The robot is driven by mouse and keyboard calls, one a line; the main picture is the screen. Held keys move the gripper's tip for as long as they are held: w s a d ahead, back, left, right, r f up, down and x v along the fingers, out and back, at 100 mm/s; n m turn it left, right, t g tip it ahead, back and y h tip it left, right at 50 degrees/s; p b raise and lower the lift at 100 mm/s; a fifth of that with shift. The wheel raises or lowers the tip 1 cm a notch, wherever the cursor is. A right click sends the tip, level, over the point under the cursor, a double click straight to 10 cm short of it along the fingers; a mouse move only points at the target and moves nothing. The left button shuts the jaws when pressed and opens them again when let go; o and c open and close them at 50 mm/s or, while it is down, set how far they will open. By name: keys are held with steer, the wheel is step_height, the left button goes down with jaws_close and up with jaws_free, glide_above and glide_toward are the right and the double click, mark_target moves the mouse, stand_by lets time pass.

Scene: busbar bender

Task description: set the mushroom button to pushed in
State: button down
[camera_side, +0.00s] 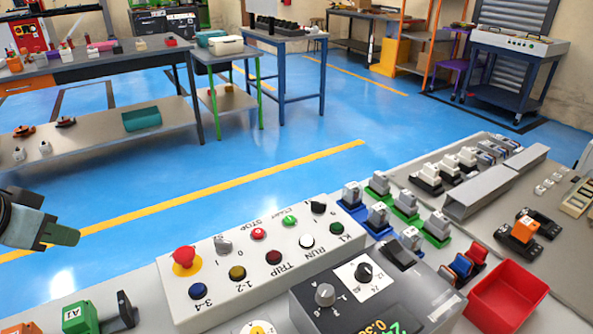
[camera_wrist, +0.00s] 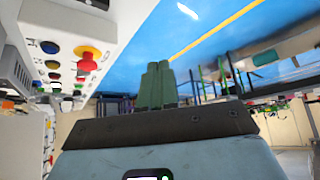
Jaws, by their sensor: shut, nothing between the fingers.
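The mushroom button (camera_side: 184,258) is a red domed knob on a yellow round base, at the left end of a white control box (camera_side: 225,300). In the side view it stands clear above its base. It also shows in the wrist view as a red knob (camera_wrist: 89,53) on a yellow ring, at the upper left. My gripper (camera_side: 70,237) is at the left edge of the side view, left of the button and apart from it. In the wrist view its green fingers (camera_wrist: 159,85) are together with nothing between them.
The box also carries a grey selector (camera_side: 223,245) and several coloured push buttons. A grey unit with knobs (camera_side: 365,272) and a red bin (camera_side: 507,293) stand to the right. Green terminal blocks (camera_side: 80,317) lie at the front left. The space between gripper and button looks clear.

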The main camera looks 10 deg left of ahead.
steer(key=w+d+r+m+g+h, duration=0.2)
steer(key=w+d+r+m+g, duration=0.2)
steer(key=d+r+m, duration=0.5)
steer(key=shift+w+d+g, duration=0.4)
steer(key=shift+w+d, duration=0.4)
steer(key=shift+d, duration=1)
glide_above(184, 252)
steer(key=f, duration=1.1)
steer(key=shift+s+a+f, duration=0.3)
steer(key=shift+a+f, duration=0.05)
steer(key=shift+f, duration=0.95)
